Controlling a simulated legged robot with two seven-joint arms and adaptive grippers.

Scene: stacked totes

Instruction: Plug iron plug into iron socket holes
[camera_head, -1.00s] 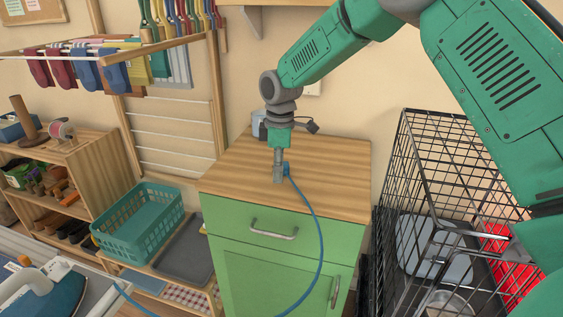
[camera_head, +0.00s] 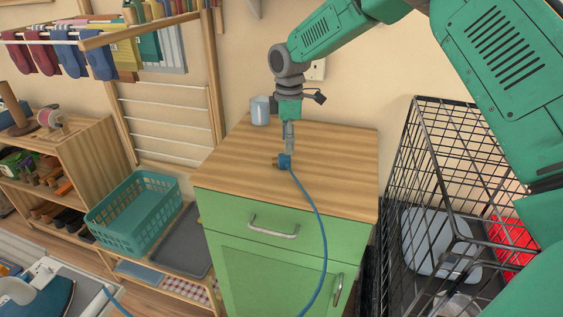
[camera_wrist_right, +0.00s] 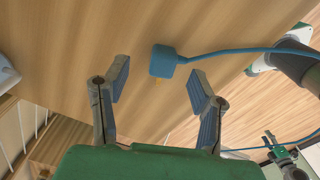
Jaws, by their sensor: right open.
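The iron plug (camera_head: 285,161) is a small blue block with brass-coloured prongs, lying on the wooden cabinet top. My right gripper (camera_head: 289,144) points down just behind it. In the right wrist view, the gripper (camera_wrist_right: 158,82) is open, with the blue plug (camera_wrist_right: 163,61) seen between and slightly beyond its fingertips, not gripped. A wall socket plate (camera_head: 317,70) is partly hidden behind my right arm; its holes cannot be made out. The iron (camera_head: 45,293) is at the lower left, cut by the frame edge.
The blue cord (camera_head: 322,235) hangs over the green cabinet (camera_head: 250,262). A pale cup (camera_head: 260,110) stands at the back of the cabinet top. A black wire cage (camera_head: 440,180) is close on the right; a teal basket (camera_head: 130,215) is on the left. Most of the cabinet top is clear.

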